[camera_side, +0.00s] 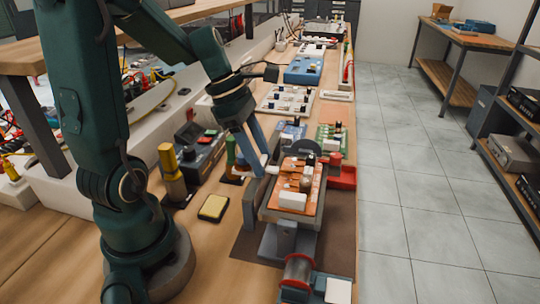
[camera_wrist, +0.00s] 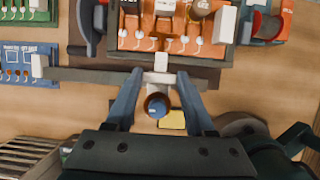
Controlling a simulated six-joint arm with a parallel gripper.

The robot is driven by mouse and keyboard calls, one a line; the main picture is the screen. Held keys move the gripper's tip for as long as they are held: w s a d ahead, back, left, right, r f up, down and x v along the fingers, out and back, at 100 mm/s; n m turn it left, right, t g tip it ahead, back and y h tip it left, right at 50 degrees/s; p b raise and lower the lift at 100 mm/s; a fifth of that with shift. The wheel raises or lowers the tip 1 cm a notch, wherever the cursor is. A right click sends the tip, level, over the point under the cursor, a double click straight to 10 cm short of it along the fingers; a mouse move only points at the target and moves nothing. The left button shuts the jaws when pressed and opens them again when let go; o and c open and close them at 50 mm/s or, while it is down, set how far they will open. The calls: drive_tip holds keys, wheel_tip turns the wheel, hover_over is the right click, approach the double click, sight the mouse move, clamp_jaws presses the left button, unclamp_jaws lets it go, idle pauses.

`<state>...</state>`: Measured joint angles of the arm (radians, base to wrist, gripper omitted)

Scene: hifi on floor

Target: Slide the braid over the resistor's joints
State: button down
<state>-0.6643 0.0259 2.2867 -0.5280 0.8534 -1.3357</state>
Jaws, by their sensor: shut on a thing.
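My gripper (camera_wrist: 160,75) is shut on a small pale holder of the braid (camera_wrist: 158,80), with a round copper-and-blue end (camera_wrist: 157,106) between the fingers. A pale strip of it points toward the near edge of the orange circuit board (camera_wrist: 170,44). In the side view my gripper (camera_side: 262,165) is just left of this board (camera_side: 281,212), which sits raised in a grey clamp. Small parts and a row of pale solder joints (camera_wrist: 140,34) stand on the board. Which part is the resistor, and whether the strip touches it, I cannot tell.
A yellow sponge (camera_side: 213,207) lies on the bench left of the clamp. A red spool (camera_side: 298,270) stands in front. Blue (camera_side: 293,130) and green (camera_side: 330,135) boards lie behind. A red tray (camera_side: 343,178) is at the right, near the bench edge.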

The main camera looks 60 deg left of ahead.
drive_tip(key=shift+c, duration=1.2)
unclamp_jaws()
drive_tip(key=shift+v, duration=2.65)
drive_tip(key=shift+d, duration=0.1)
drive_tip(key=d+m, duration=0.1)
drive_tip(key=d+r, duration=0.1)
drive_tip(key=d, duration=0.1)
drive_tip(key=shift+w+r+m, duration=0.1)
drive_tip(key=shift+m, duration=0.3)
drive_tip(key=s+d+m+t+y, duration=0.1)
drive_tip(key=s+d+m, duration=0.2)
drive_tip(key=m, duration=0.9)
drive_tip(key=s+d+m+t+y, duration=0.1)
drive_tip(key=s+d+m+y, duration=0.1)
drive_tip(key=m, duration=1.1)
drive_tip(key=shift+s+d+f, duration=0.45)
drive_tip(key=shift+s+d, duration=0.1)
drive_tip(key=shift+s, duration=0.35)
